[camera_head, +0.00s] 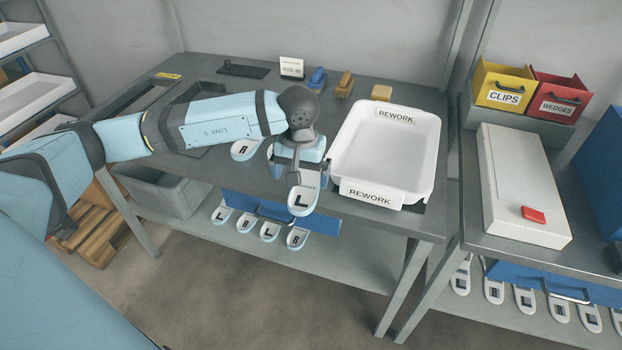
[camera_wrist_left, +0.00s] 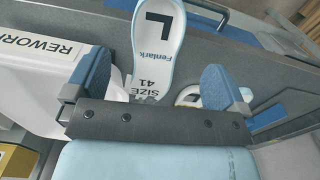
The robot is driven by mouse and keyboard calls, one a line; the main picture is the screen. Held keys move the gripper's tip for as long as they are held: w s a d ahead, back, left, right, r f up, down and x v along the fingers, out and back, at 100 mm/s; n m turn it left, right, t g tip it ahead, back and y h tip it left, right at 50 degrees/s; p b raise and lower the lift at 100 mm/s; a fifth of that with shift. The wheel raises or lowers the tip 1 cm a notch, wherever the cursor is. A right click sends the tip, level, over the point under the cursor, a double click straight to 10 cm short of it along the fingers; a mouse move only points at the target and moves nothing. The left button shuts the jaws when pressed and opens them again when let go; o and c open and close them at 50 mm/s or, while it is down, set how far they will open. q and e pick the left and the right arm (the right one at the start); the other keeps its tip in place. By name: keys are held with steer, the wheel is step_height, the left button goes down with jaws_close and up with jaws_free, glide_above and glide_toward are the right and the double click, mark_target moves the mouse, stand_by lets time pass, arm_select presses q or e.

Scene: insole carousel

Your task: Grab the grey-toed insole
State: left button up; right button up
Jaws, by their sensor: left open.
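My left gripper (camera_head: 299,172) is open over the front edge of the workbench. A pale insole (camera_head: 302,201) marked L sits below it and sticks out past the bench edge. In the left wrist view this insole (camera_wrist_left: 158,45), printed "Fenlark" and "SIZE 41", lies between the two open blue fingers of the gripper (camera_wrist_left: 157,82), with visible gaps on both sides. Its far end is cut off by the frame and its near end is hidden by the gripper. Another insole (camera_head: 245,149), marked R, lies on the bench to the left. I cannot tell which insole has a grey toe.
A white REWORK tray (camera_head: 427,160) stands right of the gripper. A grey bin (camera_head: 180,193) is at left. Two brushes and a small block are at the back.

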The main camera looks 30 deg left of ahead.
mark_target(302, 199)
arm_select(q)
step_height(302, 199, down, 6)
steer(key=shift+w+f, duration=0.15)
steer(key=shift+f, duration=0.1)
steer(key=c, duration=1)
